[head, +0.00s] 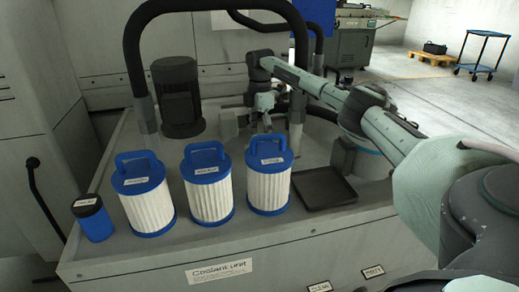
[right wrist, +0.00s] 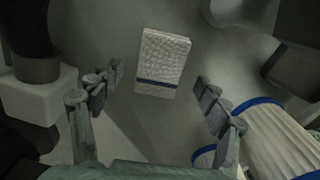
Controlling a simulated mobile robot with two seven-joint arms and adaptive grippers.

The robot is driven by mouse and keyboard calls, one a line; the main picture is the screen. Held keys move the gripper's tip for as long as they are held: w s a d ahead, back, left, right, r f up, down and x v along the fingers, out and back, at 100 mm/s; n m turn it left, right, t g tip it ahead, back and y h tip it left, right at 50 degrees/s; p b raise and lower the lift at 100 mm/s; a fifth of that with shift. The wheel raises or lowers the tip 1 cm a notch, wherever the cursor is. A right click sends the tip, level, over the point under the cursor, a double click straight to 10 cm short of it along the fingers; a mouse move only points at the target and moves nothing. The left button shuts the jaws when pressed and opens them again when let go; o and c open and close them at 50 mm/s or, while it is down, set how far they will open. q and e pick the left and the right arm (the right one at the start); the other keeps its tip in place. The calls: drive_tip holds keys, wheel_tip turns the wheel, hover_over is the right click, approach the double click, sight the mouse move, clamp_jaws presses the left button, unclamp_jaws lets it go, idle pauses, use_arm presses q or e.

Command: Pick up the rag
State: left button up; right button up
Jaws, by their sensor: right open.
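The rag (right wrist: 163,62) is a folded white cloth with a dark blue stripe near one end. It lies flat on the grey top of the coolant unit in the right wrist view. I cannot make it out in the head view, where the filters and my gripper are in that area. My right gripper (right wrist: 160,85) is open and empty, with its fingers to the left and right of the rag in the picture and apart from it. In the head view this gripper (head: 264,118) points down at the back of the unit, behind the filters. My left gripper is not in view.
Three white pleated filters with blue caps (head: 208,188) stand along the unit's front. A blue jar (head: 93,220) is at left, a dark pump motor (head: 178,103) at back left, and a black tray (head: 324,188) at right. Thick black hoses (head: 135,60) arch over the unit.

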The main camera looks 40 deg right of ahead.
drive_tip(key=shift+f, duration=1.4)
drive_tip(key=c, duration=1.1)
drive_tip(key=shift+r, duration=0.1)
drive_tip(key=shift+c, duration=0.2)
wheel_tip(320, 180, up, 10)
